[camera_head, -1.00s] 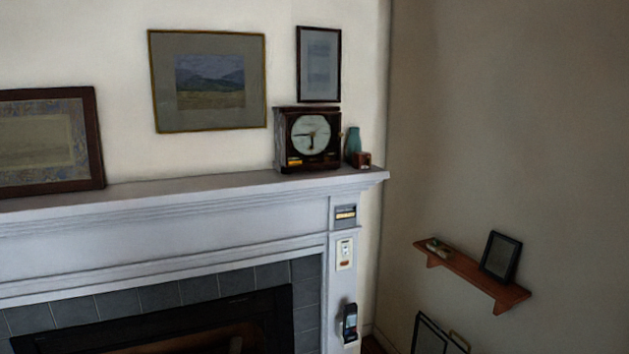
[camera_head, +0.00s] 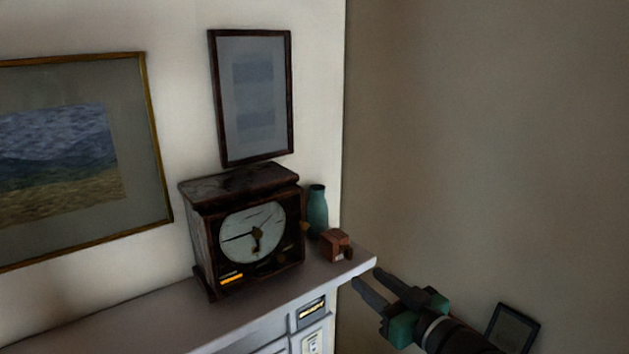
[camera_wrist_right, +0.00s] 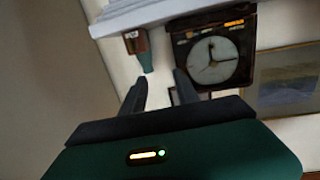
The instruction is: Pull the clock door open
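The dark wooden clock (camera_head: 250,232) stands on the white mantel shelf. Its round pale dial faces outward and its front door looks shut. My right gripper (camera_head: 366,286) is open and empty, at the lower right of the head view, just off the mantel's right end and apart from the clock. In the right wrist view, the clock (camera_wrist_right: 214,56) appears upside down beyond the two spread fingers (camera_wrist_right: 160,82). My left gripper is not in view.
A teal vase (camera_head: 317,212) and a small brown wooden box (camera_head: 335,245) stand right of the clock on the mantel (camera_head: 190,318). Framed pictures hang behind. A dark frame (camera_head: 512,328) is at the lower right. The mantel left of the clock is clear.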

